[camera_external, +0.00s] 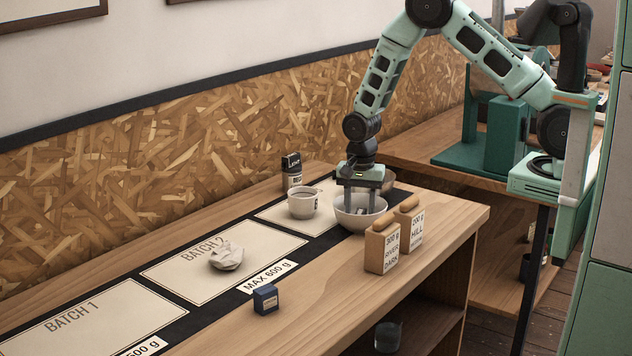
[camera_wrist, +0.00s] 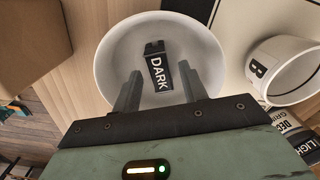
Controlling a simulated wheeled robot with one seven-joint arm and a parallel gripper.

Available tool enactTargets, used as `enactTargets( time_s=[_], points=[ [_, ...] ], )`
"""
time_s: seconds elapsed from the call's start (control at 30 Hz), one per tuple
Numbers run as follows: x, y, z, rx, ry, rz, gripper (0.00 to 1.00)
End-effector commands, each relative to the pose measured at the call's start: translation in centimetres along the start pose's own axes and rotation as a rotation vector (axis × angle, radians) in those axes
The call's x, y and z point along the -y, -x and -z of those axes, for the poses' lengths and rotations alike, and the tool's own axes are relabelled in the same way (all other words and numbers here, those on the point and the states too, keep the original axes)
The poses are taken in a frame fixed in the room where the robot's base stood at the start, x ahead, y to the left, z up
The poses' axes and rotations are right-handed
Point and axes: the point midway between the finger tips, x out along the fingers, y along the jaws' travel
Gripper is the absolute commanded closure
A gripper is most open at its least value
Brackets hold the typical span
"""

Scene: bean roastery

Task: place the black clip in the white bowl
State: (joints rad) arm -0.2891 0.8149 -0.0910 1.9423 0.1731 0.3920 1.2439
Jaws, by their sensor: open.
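The white bowl (camera_external: 352,222) stands near the right end of the counter and fills the upper middle of the wrist view (camera_wrist: 112,45). The black clip (camera_wrist: 158,72), with a white label reading DARK, lies inside the bowl. In the external view the bowl wall and the fingers make the clip hard to make out. My gripper (camera_external: 362,207) points down over the bowl with its fingers reaching into it. In the wrist view my gripper (camera_wrist: 160,76) is open, one finger on each side of the clip, with gaps visible between them.
A white mug (camera_external: 304,203) stands left of the bowl, with a dark canister (camera_external: 291,170) behind it. Two tan labelled containers, one (camera_external: 382,250) nearer and one (camera_external: 411,226) farther right, stand close in front.

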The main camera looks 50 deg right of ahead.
Motion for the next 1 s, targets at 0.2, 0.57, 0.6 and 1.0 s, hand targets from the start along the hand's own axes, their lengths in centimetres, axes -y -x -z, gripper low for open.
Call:
enactTargets(
  time_s=[0.2,0.57,0.6,1.0],
  points=[
    [0.1,4.4,0.0,-0.001,0.001,0.007,0.57],
    [0.0,9.9,0.0,0.0,0.001,0.002,0.57],
    [0.0,10.2,-0.1,0.001,0.006,0.002,0.57],
    [-11.8,17.6,-14.4,0.094,1.034,0.071,0.57]
  ],
)
